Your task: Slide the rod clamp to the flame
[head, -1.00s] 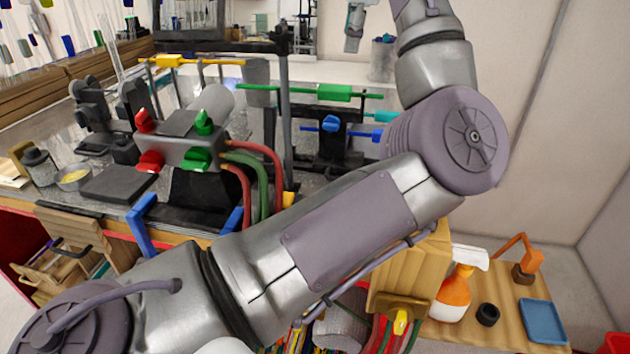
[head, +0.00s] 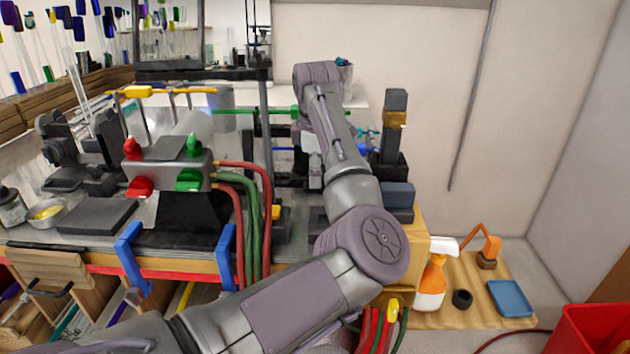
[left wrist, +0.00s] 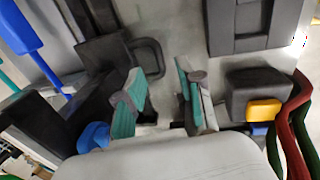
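Yellow (head: 136,91), green (head: 250,111) and blue (head: 285,149) rods lie sideways across the bench in the head view; which belongs to the rod clamp is unclear. A faint bluish glow, seemingly the flame (head: 211,101), shows by the grey torch barrel (head: 197,124). My left gripper (left wrist: 160,98) is open and empty in the left wrist view, its teal-padded fingers apart above the bench. A blue rod and block (left wrist: 18,28) lie left of it, and a blue knob (left wrist: 93,135) is beside the left finger. My left forearm hides much of the clamp area in the head view.
The torch body has red (head: 140,186) and green (head: 189,179) knobs, with red and green hoses (head: 262,230) at its right. A dark upright stand (head: 394,120) is right of my wrist. A spray bottle (head: 432,282) stands on the side board (head: 470,310).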

